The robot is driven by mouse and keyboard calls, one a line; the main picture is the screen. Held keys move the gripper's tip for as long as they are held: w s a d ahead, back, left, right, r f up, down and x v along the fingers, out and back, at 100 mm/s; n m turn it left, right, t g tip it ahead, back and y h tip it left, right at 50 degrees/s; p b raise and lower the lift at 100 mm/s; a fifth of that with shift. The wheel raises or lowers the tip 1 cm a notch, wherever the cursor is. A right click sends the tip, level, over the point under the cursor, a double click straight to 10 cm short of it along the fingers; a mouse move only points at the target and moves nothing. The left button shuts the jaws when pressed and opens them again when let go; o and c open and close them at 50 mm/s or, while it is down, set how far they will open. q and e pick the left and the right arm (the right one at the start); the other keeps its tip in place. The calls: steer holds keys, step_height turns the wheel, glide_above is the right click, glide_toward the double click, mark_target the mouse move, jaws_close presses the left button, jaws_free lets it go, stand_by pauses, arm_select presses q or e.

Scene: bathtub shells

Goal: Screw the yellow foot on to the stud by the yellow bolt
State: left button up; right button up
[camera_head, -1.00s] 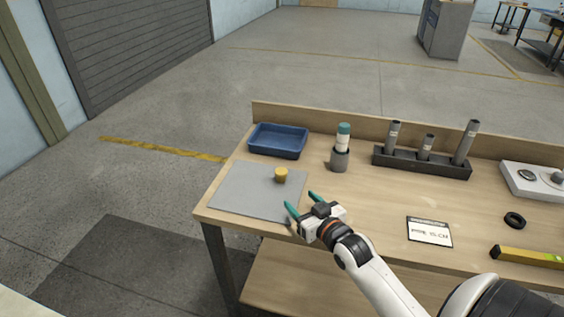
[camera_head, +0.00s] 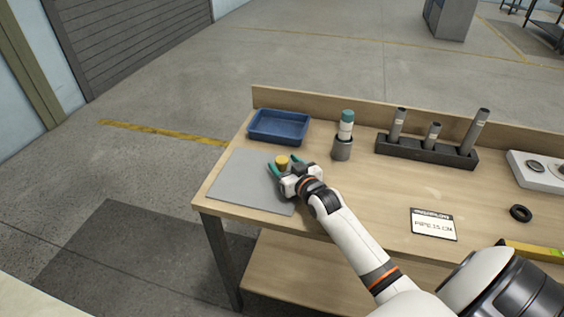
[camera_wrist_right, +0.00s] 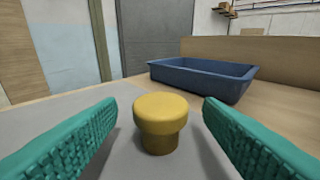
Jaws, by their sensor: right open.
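The yellow foot (camera_head: 282,161) is a small round knob with a wide top and narrower base. It stands upright on the grey mat (camera_head: 236,184). My right gripper (camera_head: 284,165) is open with its green fingers on either side of the foot. In the right wrist view the yellow foot (camera_wrist_right: 160,121) sits between the two spread fingertips (camera_wrist_right: 160,115), with a gap on each side. I cannot make out a stud or a yellow bolt in these views. My left gripper is not in view.
A blue tray (camera_head: 279,138) lies behind the mat. A grey cup with a white and teal bottle (camera_head: 346,126) stands right of it. A dark rack (camera_head: 428,153) holds grey pipes. A label card (camera_head: 433,237), a black ring (camera_head: 520,213) and a yellow level (camera_head: 534,252) lie further right.

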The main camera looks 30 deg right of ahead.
steer(key=shift+w+d+f, duration=0.1)
steer(key=shift+w+f, duration=0.05)
steer(key=shift+w, duration=0.45)
steer(key=shift+w+f, duration=0.1)
steer(key=shift+w, duration=0.45)
steer(key=shift+s, duration=0.1)
steer(key=c, duration=1.1)
